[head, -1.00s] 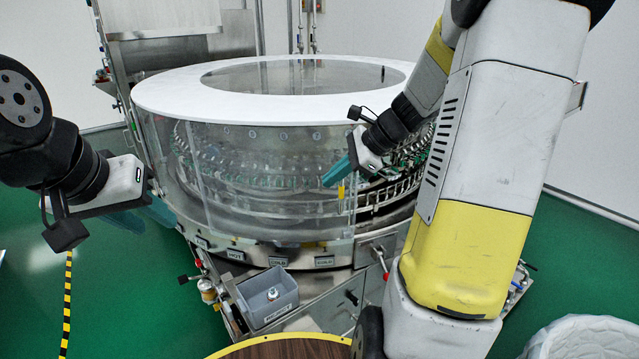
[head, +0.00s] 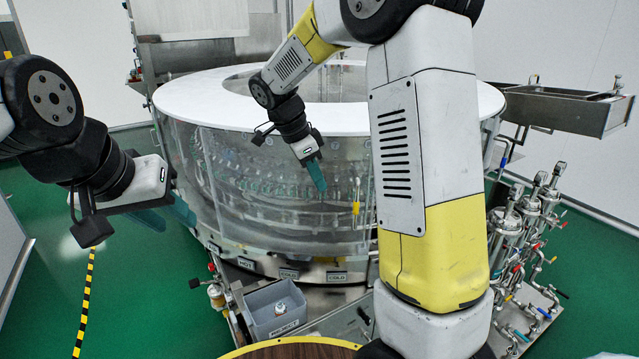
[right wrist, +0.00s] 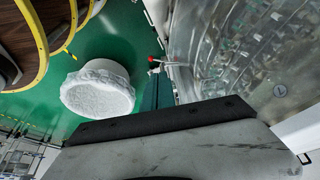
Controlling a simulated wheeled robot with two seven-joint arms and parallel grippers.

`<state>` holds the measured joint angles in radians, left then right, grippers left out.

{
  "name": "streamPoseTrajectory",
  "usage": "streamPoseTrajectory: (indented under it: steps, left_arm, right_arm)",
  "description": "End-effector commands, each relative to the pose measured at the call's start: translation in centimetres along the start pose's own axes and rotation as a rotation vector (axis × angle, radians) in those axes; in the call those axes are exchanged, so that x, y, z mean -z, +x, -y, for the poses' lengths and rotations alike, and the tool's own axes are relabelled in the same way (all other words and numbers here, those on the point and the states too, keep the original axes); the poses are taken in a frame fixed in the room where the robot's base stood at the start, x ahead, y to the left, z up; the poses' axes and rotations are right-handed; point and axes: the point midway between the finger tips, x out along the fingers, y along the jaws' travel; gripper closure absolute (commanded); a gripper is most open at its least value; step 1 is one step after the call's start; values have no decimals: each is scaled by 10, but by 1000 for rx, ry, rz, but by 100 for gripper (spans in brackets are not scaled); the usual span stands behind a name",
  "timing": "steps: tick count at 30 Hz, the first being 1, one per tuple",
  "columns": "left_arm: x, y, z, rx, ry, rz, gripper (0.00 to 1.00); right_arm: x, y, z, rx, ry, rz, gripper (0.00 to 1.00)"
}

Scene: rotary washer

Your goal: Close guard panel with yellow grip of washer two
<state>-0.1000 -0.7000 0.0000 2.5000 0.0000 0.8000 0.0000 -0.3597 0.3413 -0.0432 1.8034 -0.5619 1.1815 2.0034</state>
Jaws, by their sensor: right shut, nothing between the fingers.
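The washer (head: 400,118) is a large round machine with a white ring top and clear curved guards. The clear guard panel (head: 285,215) is at its front, with a small upright yellow grip (head: 356,208) near its right edge. My right gripper (head: 319,180) is shut and empty, left of the yellow grip, in front of the clear guard; contact cannot be told. In the right wrist view, its teal fingers (right wrist: 158,90) point beside the clear guard. My left gripper (head: 168,216) is open and empty, left of the washer. My right arm hides the washer's right front.
A grey reject bin (head: 277,308) hangs low at the washer's front. Pipes and valves (head: 525,235) stand at the right. A round wooden table top with a yellow rim (head: 290,345) is close in front. A white-lined bin (right wrist: 98,88) stands on the green floor.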

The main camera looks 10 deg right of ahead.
Motion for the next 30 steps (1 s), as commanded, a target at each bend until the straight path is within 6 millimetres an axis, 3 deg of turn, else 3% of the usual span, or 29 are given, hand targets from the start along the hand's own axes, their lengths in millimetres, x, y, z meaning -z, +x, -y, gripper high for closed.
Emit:
streamPoseTrajectory:
  steps: [13,21,30]
  left_arm:
    - [0,0,0,0,0,0,64]
    - [0,0,0,0,0,0,64]
    - [0,0,0,0,0,0,64]
  right_arm:
    - [2,91,-2,-5,1,4,100]
    - [34,101,-1,-3,1,3,100]
    - [37,102,-1,-2,-1,3,100]
